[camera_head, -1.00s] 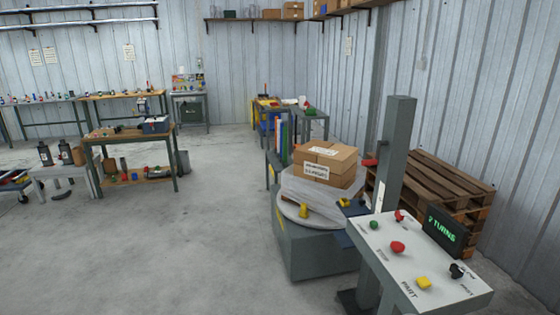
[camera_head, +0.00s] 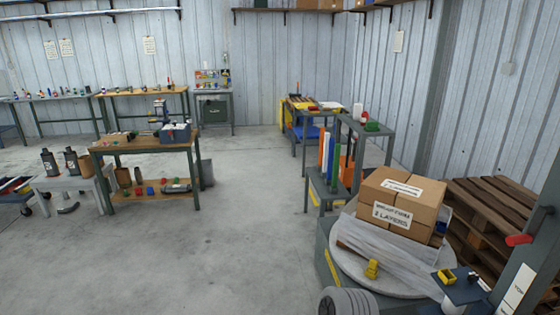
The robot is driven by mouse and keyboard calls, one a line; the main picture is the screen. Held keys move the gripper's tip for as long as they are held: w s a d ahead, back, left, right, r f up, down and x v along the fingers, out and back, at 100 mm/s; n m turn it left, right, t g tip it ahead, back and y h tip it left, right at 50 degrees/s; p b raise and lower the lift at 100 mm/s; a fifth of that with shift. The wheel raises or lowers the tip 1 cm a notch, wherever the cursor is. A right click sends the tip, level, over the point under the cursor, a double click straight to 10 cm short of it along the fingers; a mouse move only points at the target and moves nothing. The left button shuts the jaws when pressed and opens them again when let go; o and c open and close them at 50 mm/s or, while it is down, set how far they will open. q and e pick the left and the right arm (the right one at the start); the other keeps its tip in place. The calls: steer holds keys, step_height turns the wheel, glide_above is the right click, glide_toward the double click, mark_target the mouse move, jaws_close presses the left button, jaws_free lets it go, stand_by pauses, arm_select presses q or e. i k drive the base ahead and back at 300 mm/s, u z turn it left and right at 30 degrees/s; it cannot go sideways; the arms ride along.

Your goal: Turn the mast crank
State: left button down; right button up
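The grey mast (camera_head: 538,258) stands at the right edge, partly cut off by the frame. A crank with a red grip (camera_head: 519,240) sticks out from the left side of the mast, with a short dark arm behind it. The rest of the crank cannot be made out. Neither of my grippers shows in this view, and nothing is seen touching the crank.
Left of the mast, a turntable (camera_head: 408,284) bears cardboard boxes (camera_head: 400,204) on a film-wrapped load (camera_head: 385,255). A yellow piece (camera_head: 372,269) sits at its edge. The floor (camera_head: 240,250) left of the turntable is clear.

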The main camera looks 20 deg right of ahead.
mark_target(541, 212)
steer(key=z, duration=0.65)
steer(key=i, duration=1.5)
steer(key=z, duration=1.2)
